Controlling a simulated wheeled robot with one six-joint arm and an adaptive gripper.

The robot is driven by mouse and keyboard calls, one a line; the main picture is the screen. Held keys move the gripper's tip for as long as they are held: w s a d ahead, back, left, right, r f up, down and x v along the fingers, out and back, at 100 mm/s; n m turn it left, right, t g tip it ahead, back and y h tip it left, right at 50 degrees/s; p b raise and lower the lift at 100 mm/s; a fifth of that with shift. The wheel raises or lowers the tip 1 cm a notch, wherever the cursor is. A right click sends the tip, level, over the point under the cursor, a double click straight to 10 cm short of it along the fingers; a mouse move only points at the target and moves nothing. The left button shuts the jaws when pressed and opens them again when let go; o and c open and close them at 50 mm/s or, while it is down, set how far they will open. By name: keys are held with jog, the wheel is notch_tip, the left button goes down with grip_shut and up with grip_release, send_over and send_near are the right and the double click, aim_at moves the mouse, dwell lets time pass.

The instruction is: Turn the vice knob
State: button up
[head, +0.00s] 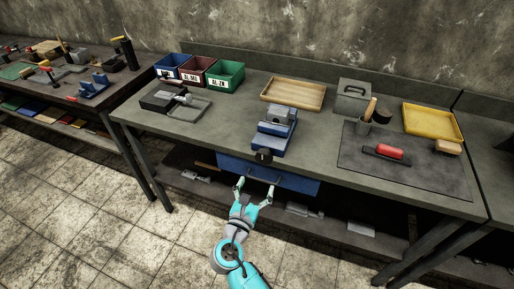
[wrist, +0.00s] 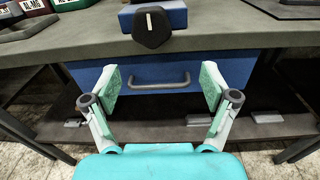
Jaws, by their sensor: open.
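The blue vice (head: 277,130) stands on the workbench near its front edge. Its dark knob (head: 264,156) faces me at the table's front edge. In the wrist view the knob (wrist: 153,29) is a dark faceted piece with a pale mark, at the top centre, below part of the blue vice body (wrist: 176,14). My gripper (head: 254,185) is open and empty, in front of the blue drawer. In the wrist view my gripper (wrist: 158,84) has its two green pads apart, lower than the knob and not touching it.
The blue drawer (head: 240,174) with a grey handle (wrist: 159,85) lies under the tabletop, behind my fingers. Bins (head: 226,76), a wooden tray (head: 293,94), a grey box (head: 352,97) and a yellow tray (head: 433,122) stand farther back. A red-handled tool (head: 389,152) lies right.

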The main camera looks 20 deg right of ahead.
aim_at(262, 159)
jog(key=shift+h, duration=0.4)
jog(key=x, duration=0.4)
jog(key=a+r+x, duration=0.1)
jog(key=x, duration=0.2)
jog(key=w+x, duration=0.1)
jog(key=x, duration=0.3)
jog(key=shift+w+r, duration=0.25)
jog(key=shift+r, duration=0.05)
jog(key=c, duration=1.1)
